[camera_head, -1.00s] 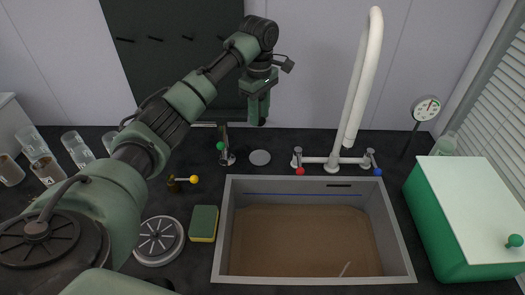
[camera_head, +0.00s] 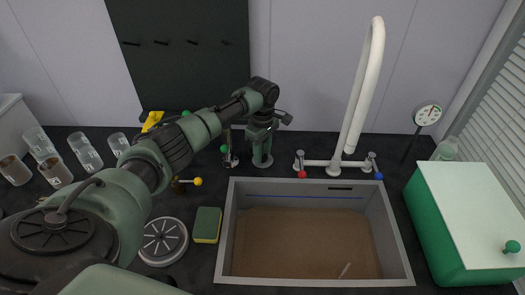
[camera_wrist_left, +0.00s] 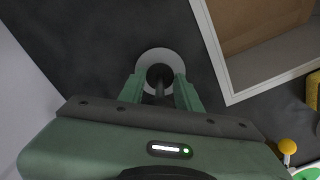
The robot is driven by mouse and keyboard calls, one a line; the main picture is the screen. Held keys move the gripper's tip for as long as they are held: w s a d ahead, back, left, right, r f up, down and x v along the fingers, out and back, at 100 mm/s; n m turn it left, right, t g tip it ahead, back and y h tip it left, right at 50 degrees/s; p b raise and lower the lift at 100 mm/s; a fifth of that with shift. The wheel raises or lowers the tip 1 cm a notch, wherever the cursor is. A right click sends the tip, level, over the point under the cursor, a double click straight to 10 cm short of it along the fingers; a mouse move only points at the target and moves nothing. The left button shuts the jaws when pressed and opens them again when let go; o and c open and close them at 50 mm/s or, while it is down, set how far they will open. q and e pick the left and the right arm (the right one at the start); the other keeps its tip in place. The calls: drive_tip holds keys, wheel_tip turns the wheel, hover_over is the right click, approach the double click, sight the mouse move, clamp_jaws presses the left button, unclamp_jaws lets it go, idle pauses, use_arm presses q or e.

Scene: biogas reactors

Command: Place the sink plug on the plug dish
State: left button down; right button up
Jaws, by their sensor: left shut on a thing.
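The plug dish (camera_head: 269,163) is a small pale grey disc on the dark counter behind the sink, left of the tap. My left gripper (camera_head: 262,158) points down right over it and hides most of it. In the left wrist view the dish shows as a pale ring (camera_wrist_left: 145,56) just beyond the fingertips. The left gripper (camera_wrist_left: 160,88) is shut on the dark sink plug (camera_wrist_left: 158,76), whose narrow stem is between the fingers. The plug appears within the dish's outline; I cannot tell whether it touches the dish. My right gripper is not in view.
The grey sink (camera_head: 227,235) holds brown liquid. The white tap (camera_head: 335,168) stands behind it. A sponge (camera_head: 207,225) and a round slotted disc (camera_head: 163,242) lie left of the sink. Several glass jars (camera_head: 85,152) stand far left. A green box (camera_head: 465,220) is at right.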

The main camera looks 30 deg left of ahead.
use_arm(q)
drive_tip(key=c, duration=1)
unclamp_jaws()
drive_tip(key=shift+f, duration=0.1)
wheel_tip(320, 180, up, 12)
drive_tip(key=shift+r+b, duration=0.15)
drive_tip(key=shift+b, duration=0.55)
